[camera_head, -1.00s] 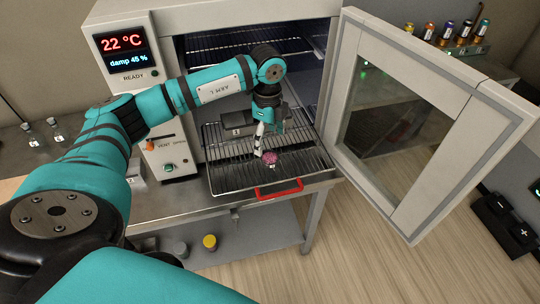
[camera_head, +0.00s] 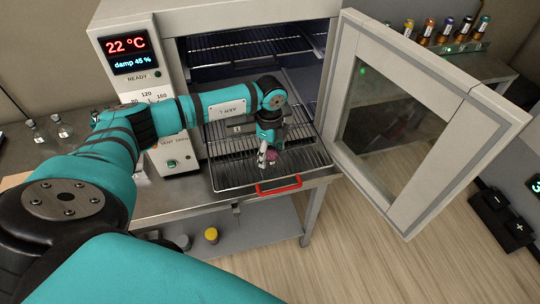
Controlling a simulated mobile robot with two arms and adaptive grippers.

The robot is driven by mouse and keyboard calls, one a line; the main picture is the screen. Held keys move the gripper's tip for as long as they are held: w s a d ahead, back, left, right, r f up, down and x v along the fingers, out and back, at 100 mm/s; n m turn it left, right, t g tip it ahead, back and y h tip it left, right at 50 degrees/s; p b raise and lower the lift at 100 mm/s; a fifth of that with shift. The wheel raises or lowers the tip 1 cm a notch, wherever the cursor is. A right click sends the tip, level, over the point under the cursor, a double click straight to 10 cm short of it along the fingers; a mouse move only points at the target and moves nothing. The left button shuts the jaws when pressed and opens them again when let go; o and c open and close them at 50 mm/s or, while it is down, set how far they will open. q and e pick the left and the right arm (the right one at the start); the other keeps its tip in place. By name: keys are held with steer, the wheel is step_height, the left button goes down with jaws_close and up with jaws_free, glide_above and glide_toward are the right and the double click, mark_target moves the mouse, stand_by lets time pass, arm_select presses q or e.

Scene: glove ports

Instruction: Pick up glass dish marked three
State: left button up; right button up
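A small round dish with pink contents (camera_head: 271,155) is at the front part of the pulled-out wire rack (camera_head: 232,172). Its mark cannot be read. My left gripper (camera_head: 267,158) points down at the dish, with a pale finger over its left side. The gripper hides part of the dish. I cannot tell whether the fingers are closed on it or whether it is off the rack. A dark grey block with a small white label (camera_head: 237,128) sits farther back on the rack, partly behind my arm. My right gripper is not in view.
The open incubator (camera_head: 170,95) has its windowed door (camera_head: 345,105) swung out to the right. A red handle (camera_head: 279,186) fronts the rack. Flasks (camera_head: 37,131) stand at left. Several coloured vials (camera_head: 446,30) stand at back right.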

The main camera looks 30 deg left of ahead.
arm_select(q)
steer(key=c, duration=1)
steer(key=shift+r, duration=0.1)
